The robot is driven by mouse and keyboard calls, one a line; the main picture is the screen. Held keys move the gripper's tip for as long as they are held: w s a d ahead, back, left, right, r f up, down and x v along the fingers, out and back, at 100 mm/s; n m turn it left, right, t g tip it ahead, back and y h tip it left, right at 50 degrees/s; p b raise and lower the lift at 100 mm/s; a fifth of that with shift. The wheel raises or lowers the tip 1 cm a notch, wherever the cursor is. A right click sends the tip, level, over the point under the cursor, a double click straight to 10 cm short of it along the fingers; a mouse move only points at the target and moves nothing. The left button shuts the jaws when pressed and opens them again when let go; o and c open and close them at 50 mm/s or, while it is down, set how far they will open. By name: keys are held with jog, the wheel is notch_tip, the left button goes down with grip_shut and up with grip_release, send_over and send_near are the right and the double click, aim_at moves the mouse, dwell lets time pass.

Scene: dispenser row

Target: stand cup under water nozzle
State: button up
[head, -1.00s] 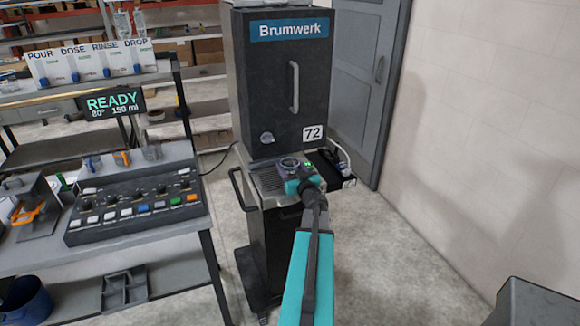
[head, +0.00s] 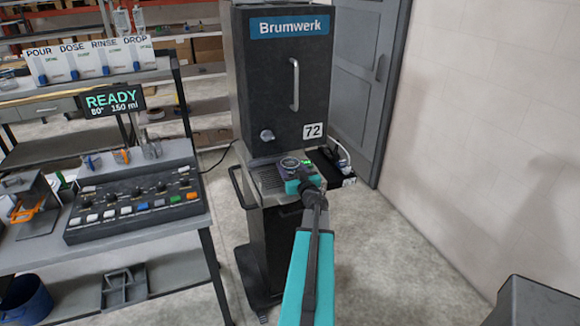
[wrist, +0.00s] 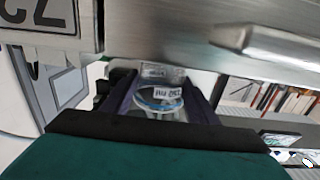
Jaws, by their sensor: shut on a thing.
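A small round cup with a dark rim (head: 289,162) is held at the front of the black Brumwerk machine (head: 283,95). My gripper (head: 293,172) is shut on it, over the slatted metal drip tray (head: 268,178). In the wrist view the cup (wrist: 160,104) is clear, with a blue ring and a white label, between my two dark fingers (wrist: 160,95). A pale round knob or spout (head: 267,136) is on the machine's lower front; I cannot tell whether it is the water nozzle. Whether the cup touches the tray is hidden.
A control panel (head: 133,206) with several buttons stands on the bench at left. A sign reads READY (head: 115,100). A small dark side shelf (head: 335,172) sits right of the tray. A dark box (head: 538,302) is at lower right.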

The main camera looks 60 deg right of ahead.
jog(key=shift+f, duration=0.4)
jog(key=o, duration=1.1)
jog(key=shift+s+a, duration=0.1)
jog(key=shift+s, duration=0.05)
jog(key=p+v, duration=0.2)
jog(key=v, duration=1)
jog(key=shift+s+a+r+p, duration=0.2)
jog(key=shift+s+p, duration=0.1)
jog(key=shift+p, duration=0.2)
jog(key=shift+s+a+f+p, duration=0.15)
jog(key=shift+s+p, duration=0.1)
jog(key=shift+p, duration=0.3)
